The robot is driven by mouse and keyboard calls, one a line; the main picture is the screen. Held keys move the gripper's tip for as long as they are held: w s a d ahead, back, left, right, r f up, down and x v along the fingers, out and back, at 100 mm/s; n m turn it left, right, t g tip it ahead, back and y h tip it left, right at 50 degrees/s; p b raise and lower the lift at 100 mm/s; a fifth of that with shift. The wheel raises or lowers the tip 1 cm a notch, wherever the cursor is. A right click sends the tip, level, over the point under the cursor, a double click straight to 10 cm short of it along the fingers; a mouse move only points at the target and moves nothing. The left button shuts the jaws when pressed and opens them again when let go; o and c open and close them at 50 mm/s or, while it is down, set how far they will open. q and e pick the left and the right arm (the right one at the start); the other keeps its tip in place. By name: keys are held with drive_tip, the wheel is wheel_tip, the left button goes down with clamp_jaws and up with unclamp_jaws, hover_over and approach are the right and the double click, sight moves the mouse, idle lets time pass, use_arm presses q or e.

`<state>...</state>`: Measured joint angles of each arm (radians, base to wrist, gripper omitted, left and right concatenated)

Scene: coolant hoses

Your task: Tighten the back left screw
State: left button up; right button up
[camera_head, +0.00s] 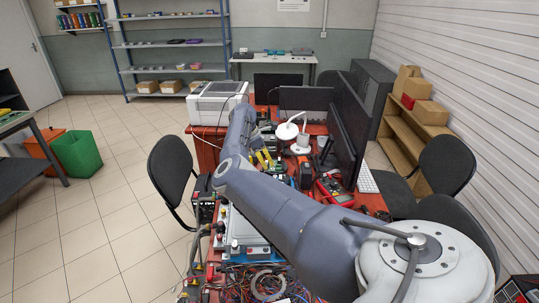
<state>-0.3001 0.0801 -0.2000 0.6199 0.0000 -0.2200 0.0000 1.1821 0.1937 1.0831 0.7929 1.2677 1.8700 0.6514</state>
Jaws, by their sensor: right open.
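My right arm reaches in from the lower right and crosses the middle of the table. At its far end my right gripper (263,157) shows small, with what look like two yellow fingers apart, among green circuit boards. It is open, and I see nothing held. A silver unit with blue edges (262,243) lies nearer, partly hidden by my forearm. Dark hoses with fittings (207,234) are at its left. I cannot make out the back left screw; it is too small or hidden. My left gripper is not in view.
Tangled cables with a coil (268,284) fill the near table. A red multimeter (333,191), black monitors (346,130), a white lamp (293,131) and a white printer (217,102) crowd the right and back.

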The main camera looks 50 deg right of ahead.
drive_tip(key=shift+v, duration=0.9)
